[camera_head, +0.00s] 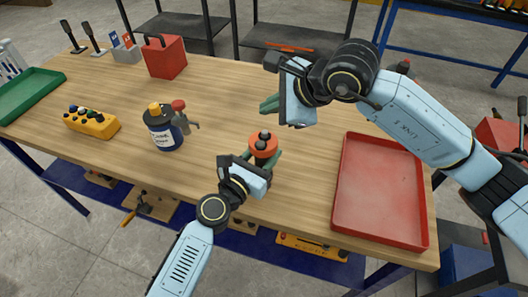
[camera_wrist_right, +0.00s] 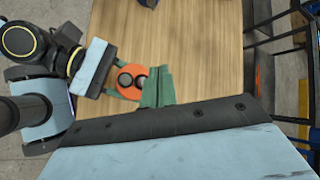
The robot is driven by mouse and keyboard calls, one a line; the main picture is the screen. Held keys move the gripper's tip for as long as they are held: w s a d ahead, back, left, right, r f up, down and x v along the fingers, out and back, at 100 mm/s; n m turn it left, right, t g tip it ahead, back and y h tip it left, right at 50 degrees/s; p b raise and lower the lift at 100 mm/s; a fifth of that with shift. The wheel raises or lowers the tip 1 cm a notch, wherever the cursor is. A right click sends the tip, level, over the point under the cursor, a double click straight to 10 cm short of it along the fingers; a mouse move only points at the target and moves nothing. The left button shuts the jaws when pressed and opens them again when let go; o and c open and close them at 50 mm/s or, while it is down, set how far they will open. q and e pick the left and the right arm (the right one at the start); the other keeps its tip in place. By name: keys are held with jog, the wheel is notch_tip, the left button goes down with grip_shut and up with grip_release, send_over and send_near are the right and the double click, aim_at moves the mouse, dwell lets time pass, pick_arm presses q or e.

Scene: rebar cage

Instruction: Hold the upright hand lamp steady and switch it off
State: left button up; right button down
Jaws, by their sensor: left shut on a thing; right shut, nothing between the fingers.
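The hand lamp (camera_head: 263,145) has an orange-red top with dark round knobs and stands upright near the front middle of the table. My left gripper (camera_head: 262,160) is shut around it from the front; its lower body is mostly hidden by the fingers. In the right wrist view the lamp's top (camera_wrist_right: 137,67) shows from above, with two dark round knobs on it. My right gripper (camera_head: 269,104) is shut and empty, above and behind the lamp in the head view. Its green fingers (camera_wrist_right: 157,86) show just right of the lamp in the wrist view, apparently apart from it.
A red tray (camera_head: 385,195) lies to the right, empty. A blue can with a yellow cap (camera_head: 165,135) and a red-topped grey tool (camera_head: 181,112) stand to the left.

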pick_arm(q)
jog(key=o, duration=1.3)
jog(key=shift+c, duration=0.2)
pick_arm(e)
jog(key=shift+r, duration=0.5)
